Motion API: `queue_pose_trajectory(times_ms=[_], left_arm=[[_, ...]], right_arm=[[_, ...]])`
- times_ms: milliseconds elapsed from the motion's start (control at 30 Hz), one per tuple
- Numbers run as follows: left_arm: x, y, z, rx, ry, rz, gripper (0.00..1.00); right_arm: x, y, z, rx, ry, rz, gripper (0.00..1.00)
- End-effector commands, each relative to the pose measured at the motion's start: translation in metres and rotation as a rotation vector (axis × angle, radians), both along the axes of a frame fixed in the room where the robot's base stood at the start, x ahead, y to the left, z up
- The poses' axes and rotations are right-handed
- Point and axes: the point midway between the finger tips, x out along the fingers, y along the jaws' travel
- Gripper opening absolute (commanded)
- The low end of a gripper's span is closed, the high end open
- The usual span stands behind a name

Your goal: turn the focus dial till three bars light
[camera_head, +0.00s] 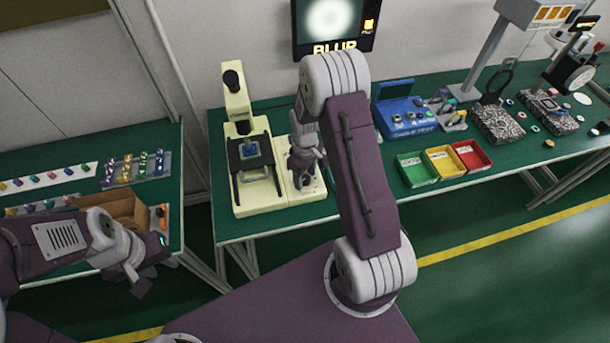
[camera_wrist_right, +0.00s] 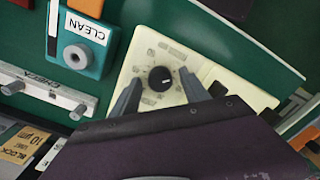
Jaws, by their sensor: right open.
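The focus dial (camera_wrist_right: 160,79) is a round black knob with a light mark, on a cream panel (camera_wrist_right: 150,50). In the right wrist view it lies between the two fingers of my right gripper (camera_wrist_right: 166,92), which is open; I cannot tell whether they touch it. In the head view my right gripper (camera_head: 304,165) points down over the right part of the cream microscope base (camera_head: 250,200), and the dial is hidden there. The monitor (camera_head: 333,22) shows a blurred bright disc, the word BLUR and a small yellow indicator. My left gripper (camera_head: 138,280) is at the lower left, away from the microscope.
A teal block labelled CLEAN (camera_wrist_right: 83,50) and a pale CHECK bar (camera_wrist_right: 45,90) are near the panel. Green, yellow (camera_head: 443,161) and red bins stand to the right, with a blue test box (camera_head: 408,117) behind. A wooden box (camera_head: 112,208) is near my left gripper.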

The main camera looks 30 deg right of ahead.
Motion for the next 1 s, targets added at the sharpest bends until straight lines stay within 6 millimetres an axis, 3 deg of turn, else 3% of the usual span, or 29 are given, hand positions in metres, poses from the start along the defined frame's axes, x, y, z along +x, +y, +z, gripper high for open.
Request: queue_pose_trajectory(times_ms=[133, 300, 333, 667, 1000], left_arm=[[0.000, 0.000, 0.000, 0.000, 0.000, 0.000, 0.34], [0.000, 0.000, 0.000, 0.000, 0.000, 0.000, 0.34], [0.000, 0.000, 0.000, 0.000, 0.000, 0.000, 0.34], [0.000, 0.000, 0.002, 0.000, 0.000, 0.000, 0.34], [0.000, 0.000, 0.010, 0.000, 0.000, 0.000, 0.34]], right_arm=[[0.000, 0.000, 0.000, 0.000, 0.000, 0.000, 0.51], [0.000, 0.000, 0.001, 0.000, 0.000, 0.000, 0.04], [0.000, 0.000, 0.001, 0.000, 0.000, 0.000, 0.00], [0.000, 0.000, 0.001, 0.000, 0.001, -0.045, 0.00], [0.000, -0.001, 0.002, 0.000, 0.001, -0.293, 0.00]])
